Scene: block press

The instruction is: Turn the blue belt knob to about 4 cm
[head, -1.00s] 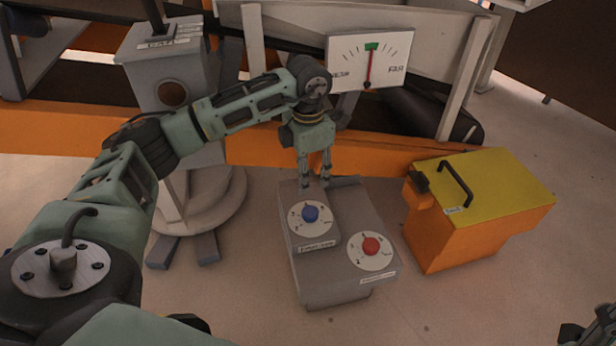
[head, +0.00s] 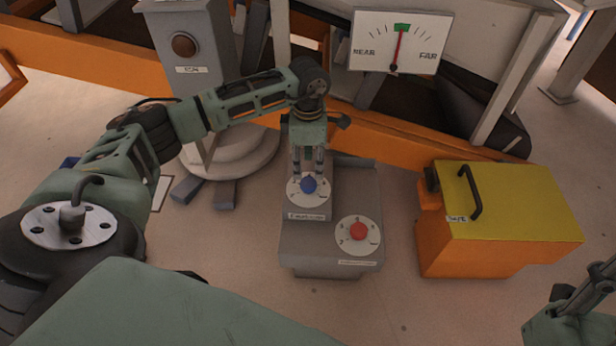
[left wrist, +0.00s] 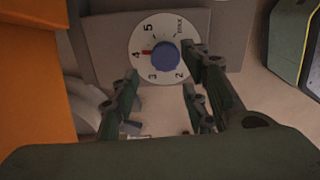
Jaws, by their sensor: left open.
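The blue knob (head: 309,184) sits on a white dial at the far-left part of a grey control box (head: 300,240). In the left wrist view the blue knob (left wrist: 165,56) shows whole, and a red mark on its left side lies by the 4 on the dial (left wrist: 150,72). My left gripper (head: 308,172) points down just behind the knob. Its open fingers (left wrist: 165,78) stand apart below and beside the knob; I see no clear grip on it. My right gripper (head: 590,285) is partly in view at the lower right; its opening is unclear.
A red knob (head: 358,231) on its own dial sits nearer on the box. An orange bin with a yellow lid (head: 525,200) stands to the right. A NEAR–FAR gauge (head: 402,45) behind has its needle at the green mark. A grey post (head: 190,80) stands back left.

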